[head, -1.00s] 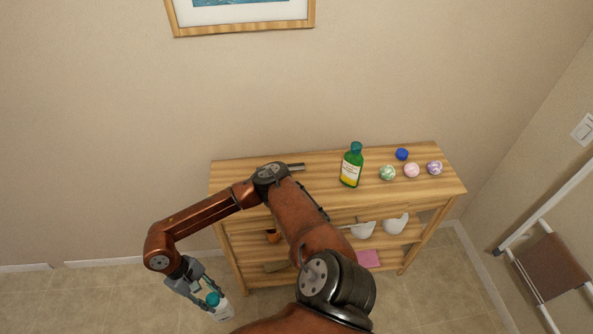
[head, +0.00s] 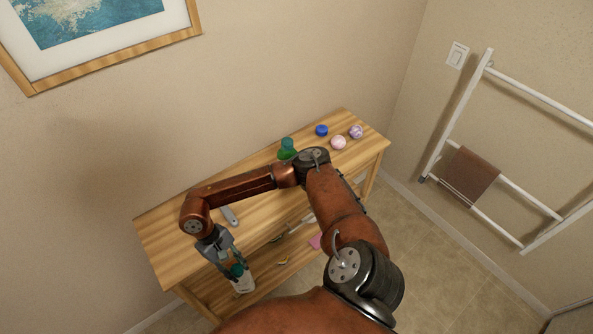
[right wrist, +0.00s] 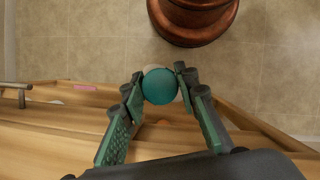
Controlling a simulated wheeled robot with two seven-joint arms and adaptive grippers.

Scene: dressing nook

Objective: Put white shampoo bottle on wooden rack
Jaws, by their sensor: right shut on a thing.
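The white shampoo bottle (head: 243,286) has a teal cap and hangs in my right gripper (head: 236,269), which is shut on it near the cap. In the right wrist view the round teal cap (right wrist: 161,86) sits between the fingertips and hides most of the bottle's body. The wooden rack (head: 160,236) stands against the wall. In the head view the bottle overlaps the rack's front, near its left end; I cannot tell its exact height against the shelves. My left gripper is not in view.
On the rack's top are a green bottle (head: 287,150), partly hidden by my arm, a blue item (head: 321,130), a pink ball (head: 338,142), a purple ball (head: 356,131) and a grey-handled item (head: 229,216). The top's left end is bare. A white towel ladder (head: 461,117) stands at the right.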

